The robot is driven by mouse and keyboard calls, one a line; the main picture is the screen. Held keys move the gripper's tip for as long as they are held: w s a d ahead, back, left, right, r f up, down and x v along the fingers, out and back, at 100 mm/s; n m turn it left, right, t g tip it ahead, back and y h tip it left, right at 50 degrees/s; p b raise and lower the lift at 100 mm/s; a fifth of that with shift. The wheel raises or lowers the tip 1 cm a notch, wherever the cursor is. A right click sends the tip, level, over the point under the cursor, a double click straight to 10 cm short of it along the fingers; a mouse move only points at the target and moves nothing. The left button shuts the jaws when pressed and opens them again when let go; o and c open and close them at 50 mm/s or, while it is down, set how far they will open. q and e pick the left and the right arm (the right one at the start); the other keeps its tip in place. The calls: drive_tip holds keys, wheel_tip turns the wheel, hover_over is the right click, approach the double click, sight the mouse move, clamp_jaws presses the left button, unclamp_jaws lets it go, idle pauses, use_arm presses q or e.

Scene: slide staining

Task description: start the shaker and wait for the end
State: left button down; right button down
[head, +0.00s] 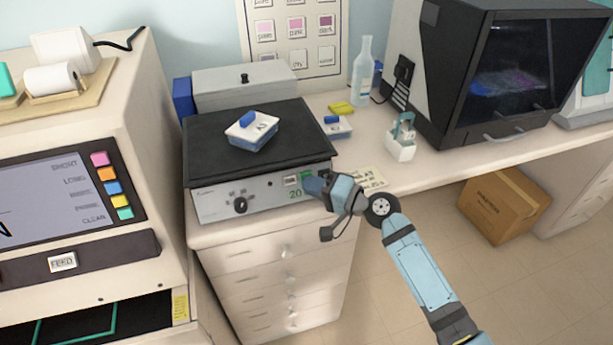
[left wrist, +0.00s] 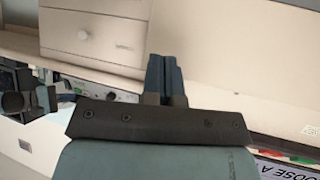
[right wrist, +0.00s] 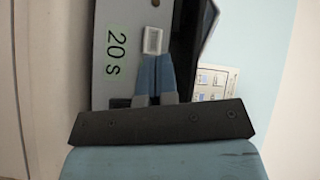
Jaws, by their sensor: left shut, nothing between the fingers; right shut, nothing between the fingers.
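The shaker (head: 215,204) stands on the bench with a flat black platform (head: 205,135) on top. A white and blue staining dish (head: 252,133) sits on the platform. The shaker's grey front panel has a black knob (head: 240,205), a small white-framed button and a green "20 s" marking (right wrist: 116,50). My right gripper (head: 312,184) is shut and empty at the right part of the panel. In the right wrist view its fingertips are at a white-framed button (right wrist: 152,40); I cannot tell whether they press it. My left gripper (left wrist: 163,65) is shut and empty, away from the shaker.
A second small blue and white dish (head: 337,127), a yellow item (head: 341,108), a bottle (head: 362,72) and a white holder (head: 401,142) stand right of the shaker. A dark-windowed cabinet (head: 440,90) is farther right. A cream machine (head: 130,90) stands close on the left.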

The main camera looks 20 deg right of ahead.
idle(0.8)
drive_tip(key=shift+w+f+b, duration=0.15)
drive_tip(key=shift+w+b, duration=0.2)
drive_tip(key=shift+w, duration=0.1)
drive_tip(key=shift+w+f, duration=0.15)
drive_tip(key=shift+w, duration=0.1)
idle(0.5)
idle(0.3)
drive_tip(key=shift+s+r, duration=0.3)
drive_tip(key=shift+s, duration=0.4)
